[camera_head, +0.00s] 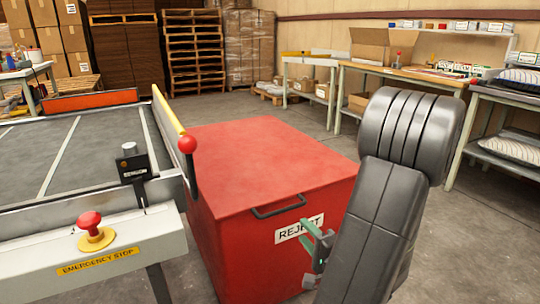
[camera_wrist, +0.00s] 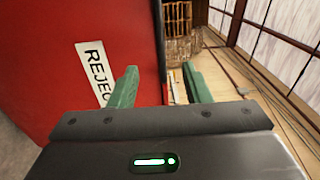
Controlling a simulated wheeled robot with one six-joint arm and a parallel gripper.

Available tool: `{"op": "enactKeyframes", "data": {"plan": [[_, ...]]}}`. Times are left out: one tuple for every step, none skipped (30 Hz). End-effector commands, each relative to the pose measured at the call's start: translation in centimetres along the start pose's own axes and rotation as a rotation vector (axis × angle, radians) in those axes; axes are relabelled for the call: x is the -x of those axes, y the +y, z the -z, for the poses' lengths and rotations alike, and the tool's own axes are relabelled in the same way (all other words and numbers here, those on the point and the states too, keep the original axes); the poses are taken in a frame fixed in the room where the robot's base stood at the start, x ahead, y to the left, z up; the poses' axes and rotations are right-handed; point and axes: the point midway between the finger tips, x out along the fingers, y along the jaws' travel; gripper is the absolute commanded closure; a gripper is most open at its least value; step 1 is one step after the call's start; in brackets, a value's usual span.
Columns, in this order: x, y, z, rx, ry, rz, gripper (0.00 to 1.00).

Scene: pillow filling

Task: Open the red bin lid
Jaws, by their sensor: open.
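The red bin lid (camera_head: 275,155) lies flat and closed on top of the red bin (camera_head: 238,255). A dark handle (camera_head: 278,206) sits at the lid's front edge, above the white REJECT label (camera_head: 290,230). My gripper (camera_head: 318,250) is in front of the bin's front face, below and right of the handle, and my arm hides the bin's right front corner. In the wrist view, the green fingers of my gripper (camera_wrist: 160,85) are apart with nothing between them. The red bin face (camera_wrist: 50,60) and its label (camera_wrist: 94,72) fill the left side there. The handle does not show in the wrist view.
A conveyor (camera_head: 85,150) with a yellow rail and a red emergency stop button (camera_head: 90,222) stands close on the bin's left. Workbenches (camera_head: 400,72) stand behind and to the right. Stacked pallets (camera_head: 195,50) are at the back. Bare floor lies right of the bin.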

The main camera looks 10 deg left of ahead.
Motion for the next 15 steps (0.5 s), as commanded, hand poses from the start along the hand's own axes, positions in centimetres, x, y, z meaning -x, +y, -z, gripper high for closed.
{"op": "enactKeyframes", "data": {"plan": [[-0.2,0.0,0.1,0.000,0.002,0.002,0.56],[-0.3,0.0,0.1,0.000,0.002,0.002,0.56],[-0.5,-0.1,0.1,0.000,0.002,0.002,0.56],[-0.8,-0.1,0.1,0.000,0.001,0.002,0.56],[-1.0,-0.1,0.0,0.000,0.001,0.002,0.56],[-1.4,-0.1,0.0,0.000,-0.001,0.002,0.56],[-1.7,-0.1,0.0,0.000,-0.002,0.002,0.56],[-2.0,-0.1,0.0,0.000,-0.001,0.002,0.56],[-2.5,-0.1,-0.1,0.000,-0.002,0.001,0.56],[-2.9,-0.1,-0.1,0.001,-0.002,0.001,0.56],[-3.3,-0.1,0.0,0.001,-0.002,0.002,0.56],[-3.8,-0.1,-0.1,0.001,-0.003,0.002,0.56],[-4.1,-0.1,-0.1,0.001,-0.003,0.001,0.56],[-4.5,-0.1,-0.1,0.001,-0.002,0.001,0.56],[-5.0,-0.1,-0.1,0.001,-0.002,0.001,0.56]]}}
